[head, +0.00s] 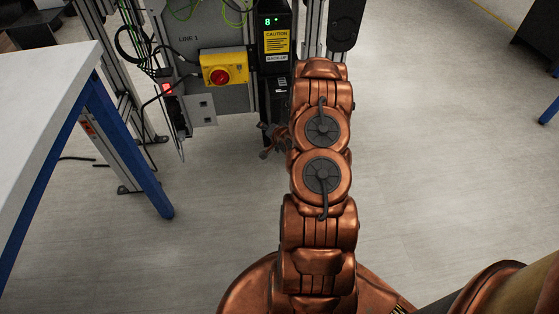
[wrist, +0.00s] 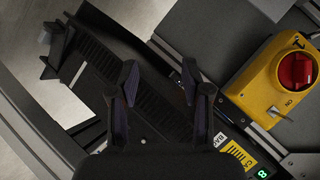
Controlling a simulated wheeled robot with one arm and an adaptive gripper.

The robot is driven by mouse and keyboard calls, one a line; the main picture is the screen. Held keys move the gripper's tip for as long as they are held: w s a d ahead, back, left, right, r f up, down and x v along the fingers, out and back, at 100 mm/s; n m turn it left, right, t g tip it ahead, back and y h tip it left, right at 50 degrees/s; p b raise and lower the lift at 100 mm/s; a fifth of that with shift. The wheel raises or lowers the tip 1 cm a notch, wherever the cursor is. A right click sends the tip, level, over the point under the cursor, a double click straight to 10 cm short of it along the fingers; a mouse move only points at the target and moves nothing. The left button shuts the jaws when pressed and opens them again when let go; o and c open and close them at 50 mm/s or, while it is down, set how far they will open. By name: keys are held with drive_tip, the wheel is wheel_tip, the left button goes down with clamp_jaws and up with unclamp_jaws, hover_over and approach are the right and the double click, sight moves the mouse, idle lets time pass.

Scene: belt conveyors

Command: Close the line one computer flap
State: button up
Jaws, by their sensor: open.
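The line one computer (head: 276,20) is a tall black unit with a green 8, a yellow caution label and a BACK-UP label. In the wrist view its green display (wrist: 262,173) is at the lower right. A dark ribbed panel (wrist: 95,58) on its lower part runs to the upper left; I cannot tell whether this is the flap or how far it stands open. My gripper (wrist: 158,72) is open, with its two fingers apart over the ribbed part and nothing seen between them. In the head view my arm hides much of the computer's lower end.
A yellow switch box (head: 224,69) with a red knob sits on the grey LINE 1 panel (head: 195,22), left of the computer; it is close to my gripper in the wrist view. A white table (head: 42,90) with blue legs stands at the left.

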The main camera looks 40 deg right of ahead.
wheel_tip(320, 180, down, 9)
drive_tip(key=s+d+m+t+b, duration=0.2)
drive_tip(key=s+m+b, duration=0.1)
drive_tip(key=b, duration=0.1)
drive_tip(key=m+t+h+b, duration=0.3)
drive_tip(key=m+b, duration=0.2)
approach(278, 152)
drive_tip(key=w, duration=0.1)
drive_tip(key=b+x, duration=0.2)
drive_tip(key=x, duration=0.4)
drive_tip(key=shift+w+d+f, duration=0.15)
drive_tip(key=shift+w+d, duration=0.35)
drive_tip(key=shift+w, duration=0.3)
clamp_jaws()
